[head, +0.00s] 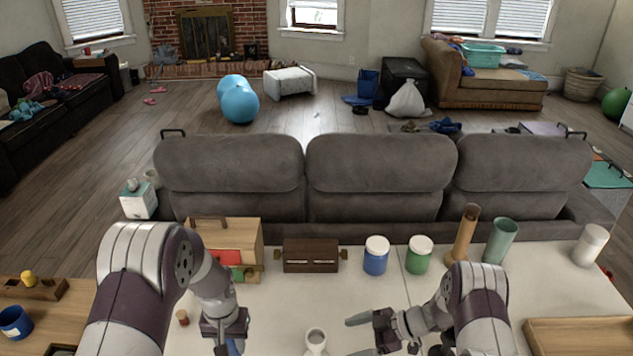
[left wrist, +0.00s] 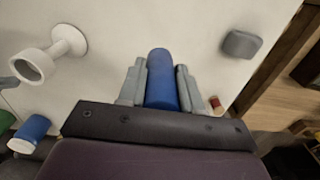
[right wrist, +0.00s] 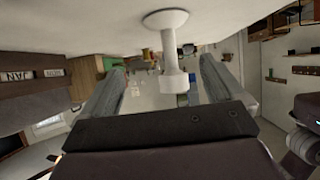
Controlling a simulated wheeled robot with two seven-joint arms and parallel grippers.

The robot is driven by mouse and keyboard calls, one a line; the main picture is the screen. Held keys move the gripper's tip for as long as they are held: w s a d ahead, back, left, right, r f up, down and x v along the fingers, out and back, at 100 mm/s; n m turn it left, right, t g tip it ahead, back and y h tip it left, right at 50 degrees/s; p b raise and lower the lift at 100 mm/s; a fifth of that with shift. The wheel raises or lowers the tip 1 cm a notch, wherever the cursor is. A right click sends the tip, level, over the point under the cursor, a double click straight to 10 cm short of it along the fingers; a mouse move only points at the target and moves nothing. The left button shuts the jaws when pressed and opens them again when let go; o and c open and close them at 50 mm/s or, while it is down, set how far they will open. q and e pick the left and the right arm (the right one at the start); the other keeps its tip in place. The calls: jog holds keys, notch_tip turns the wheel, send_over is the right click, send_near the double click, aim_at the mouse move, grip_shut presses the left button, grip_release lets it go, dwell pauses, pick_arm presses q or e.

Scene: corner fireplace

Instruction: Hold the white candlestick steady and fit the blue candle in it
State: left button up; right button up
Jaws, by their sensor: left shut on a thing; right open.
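The white candlestick (head: 316,341) stands upright on the white table. It also shows in the left wrist view (left wrist: 62,46), with its round base and hollow cup, and in the right wrist view (right wrist: 173,60). My left gripper (head: 229,338) is shut on the blue candle (left wrist: 161,82), left of the candlestick in the head view. The candle's end sticks out past the fingertips, apart from the candlestick. My right gripper (head: 360,336) is open, to the right of the candlestick. Its fingers point toward the candlestick, which appears in the gap between them in the right wrist view, touching neither.
A small cork-like piece (head: 183,317) and a grey block (left wrist: 241,44) lie near my left gripper. A wooden box (head: 228,238), dark calendar block (head: 311,256), blue jar (head: 376,256), green jar (head: 419,255) and upright tubes line the far edge. A wooden tray (head: 580,338) is at right.

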aim_at(320, 353)
pick_arm(q)
jog(key=shift+f+b, duration=0.35)
pick_arm(e)
jog(key=shift+g, duration=0.3)
jog(key=x, duration=0.3)
jog(key=s+x, duration=0.1)
jog(key=x, duration=0.2)
jog(key=shift+d+f, duration=0.15)
pick_arm(q)
jog(key=shift+f+b, duration=0.95)
jog(key=shift+b, duration=0.05)
pick_arm(e)
jog(key=x, duration=0.3)
jog(key=shift+a+f, duration=0.2)
jog(key=shift+a, duration=0.1)
pick_arm(q)
jog(key=shift+f, duration=0.15)
pick_arm(e)
jog(key=shift+a, duration=0.4)
jog(key=shift+c, duration=0.3)
jog(key=c, duration=1.5)
jog(key=o, duration=0.9)
jog(key=c, duration=0.9)
